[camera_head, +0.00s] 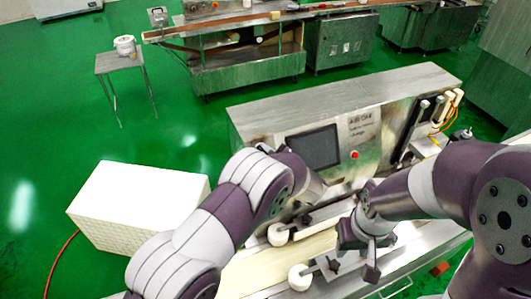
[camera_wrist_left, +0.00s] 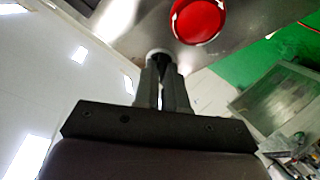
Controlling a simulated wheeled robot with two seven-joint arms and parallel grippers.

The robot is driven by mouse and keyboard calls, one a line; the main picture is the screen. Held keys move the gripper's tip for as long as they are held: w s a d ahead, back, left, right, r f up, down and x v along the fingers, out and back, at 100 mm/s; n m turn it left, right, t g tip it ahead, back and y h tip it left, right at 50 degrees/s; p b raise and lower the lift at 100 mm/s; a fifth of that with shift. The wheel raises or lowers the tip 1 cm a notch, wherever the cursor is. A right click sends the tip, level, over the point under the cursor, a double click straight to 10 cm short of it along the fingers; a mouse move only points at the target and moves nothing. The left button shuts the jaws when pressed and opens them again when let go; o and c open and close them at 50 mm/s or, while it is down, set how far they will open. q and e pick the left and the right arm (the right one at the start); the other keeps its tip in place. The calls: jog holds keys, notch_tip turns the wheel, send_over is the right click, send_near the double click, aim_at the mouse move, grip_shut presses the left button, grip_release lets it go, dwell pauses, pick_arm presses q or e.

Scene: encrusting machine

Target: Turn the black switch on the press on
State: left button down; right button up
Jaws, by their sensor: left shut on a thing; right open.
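The press (camera_head: 350,95) is a steel machine with a dark screen (camera_head: 315,148) and a red button (camera_head: 354,155) on its front. In the left wrist view my left gripper (camera_wrist_left: 163,68) is shut on the black switch (camera_wrist_left: 158,54), which has a pale ring around it and is mostly hidden between the fingertips. A large red button (camera_wrist_left: 198,20) sits just right of it. In the head view the left fingertips and switch are hidden behind my left arm. My right gripper (camera_head: 361,252) is open and empty above the conveyor.
A pale conveyor belt (camera_head: 262,272) with white rollers (camera_head: 299,277) runs in front of the press. A white crate-like block (camera_head: 140,203) stands on the green floor at left. Black and white handles (camera_head: 436,105) stand at the press's right end.

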pick_arm(q)
jog(key=m, duration=0.2)
jog(key=f+m, duration=0.1)
jog(key=m, duration=0.1)
jog(key=shift+s+a+t+h, duration=0.1)
jog(key=shift+s+t+h, duration=0.05)
jog(key=shift+t+h, duration=0.25)
jog(key=m+h, duration=0.1)
jog(key=m, duration=0.4)
jog(key=shift+a+t, duration=0.1)
jog(key=shift+t, duration=0.2)
jog(key=m+h+p, duration=0.1)
jog(key=m, duration=0.4)
jog(key=shift+s+a+p, duration=0.1)
jog(key=shift+p, duration=0.25)
jog(key=shift+a+m+h+p, duration=0.1)
jog(key=shift+m+h+p, duration=0.6)
jog(key=shift+m, duration=1.6)
jog(key=c, duration=1.4)
grip_release()
jog(key=shift+o, duration=1)
jog(key=shift+r, duration=0.1)
jog(key=shift+w+r, duration=0.1)
jog(key=shift+w, duration=0.1)
